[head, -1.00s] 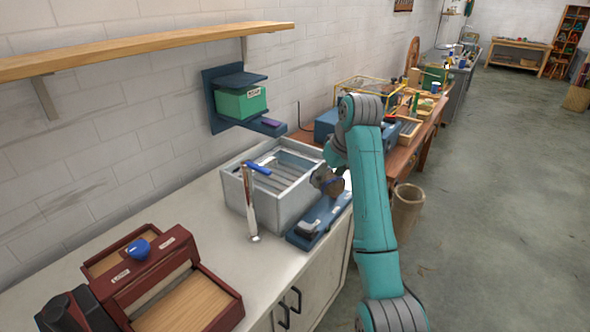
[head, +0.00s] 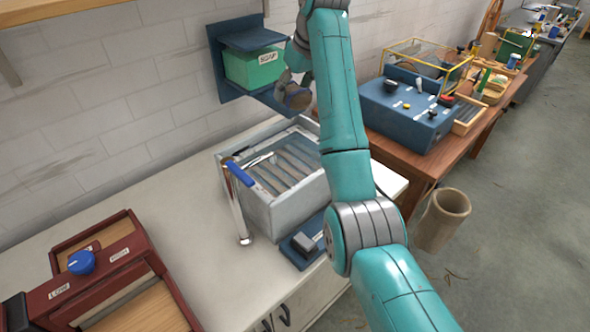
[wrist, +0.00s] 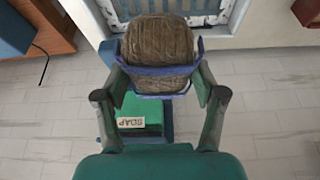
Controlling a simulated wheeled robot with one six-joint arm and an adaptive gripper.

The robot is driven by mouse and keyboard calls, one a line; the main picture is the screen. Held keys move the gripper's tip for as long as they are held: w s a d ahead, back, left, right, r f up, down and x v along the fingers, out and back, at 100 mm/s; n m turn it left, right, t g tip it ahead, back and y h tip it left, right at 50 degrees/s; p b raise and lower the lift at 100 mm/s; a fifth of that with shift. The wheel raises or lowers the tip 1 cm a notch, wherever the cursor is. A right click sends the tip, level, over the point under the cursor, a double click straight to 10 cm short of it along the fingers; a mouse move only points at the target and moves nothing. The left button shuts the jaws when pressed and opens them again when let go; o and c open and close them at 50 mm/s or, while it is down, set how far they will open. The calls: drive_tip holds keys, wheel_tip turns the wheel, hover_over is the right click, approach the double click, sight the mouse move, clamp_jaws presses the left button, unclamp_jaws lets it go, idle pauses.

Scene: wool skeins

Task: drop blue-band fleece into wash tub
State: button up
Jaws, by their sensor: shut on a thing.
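The blue-band fleece, a brown-grey bundle (wrist: 160,45) with a blue band around it, is held between the fingers of my gripper (wrist: 161,88) in the wrist view. In the head view the fleece (head: 296,97) hangs in the air above the back right part of the wash tub, in front of the soap shelf; my arm partly hides the gripper there. The wash tub (head: 286,216), a pale grey open box with a slatted bottom, sits on the counter. Its rim also shows at the top of the wrist view (wrist: 232,38), beyond the fleece.
A chrome tap with a blue lever (head: 238,205) stands at the tub's left. A green soap box (head: 256,68) sits on a blue wall shelf (head: 222,84) behind. A dark red box with a blue knob (head: 82,262) is at the left. A blue device (head: 405,112) stands on the table at right.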

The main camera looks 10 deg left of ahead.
drive_tip(key=shift+f, duration=2.9)
drive_tip(key=o, duration=1.1)
drive_tip(key=shift+r, duration=0.15)
